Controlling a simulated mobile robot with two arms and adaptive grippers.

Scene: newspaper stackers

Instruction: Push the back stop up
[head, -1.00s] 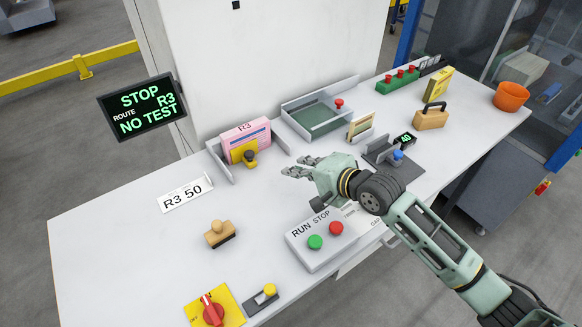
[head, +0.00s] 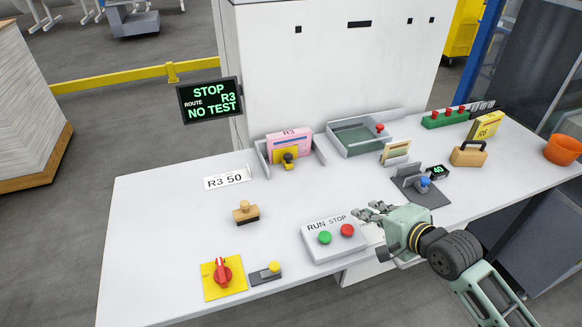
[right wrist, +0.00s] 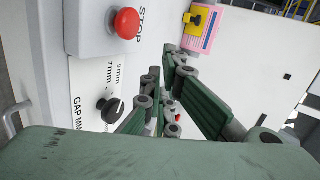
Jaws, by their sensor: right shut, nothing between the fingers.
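No part is labelled as the back stop. A grey upright plate with a blue knob (head: 424,182) stands on a dark base beside a small display reading 40. A green-floored metal tray (head: 357,136) with a red knob (head: 379,128) lies further back. A pink stack (head: 289,142) with a yellow piece and a black knob (head: 288,158) sits in a grey holder. My right gripper (head: 371,213) is shut and empty, just right of the RUN/STOP box, apart from all these parts. Its fingers (right wrist: 168,95) also show in the right wrist view. My left gripper is out of view.
The RUN/STOP box (head: 334,243) is left of my right gripper. A gap dial (right wrist: 111,109) shows in the right wrist view. A wooden stamp (head: 245,212), red rotary switch (head: 223,274) and tan block (head: 468,154) stand on the white table.

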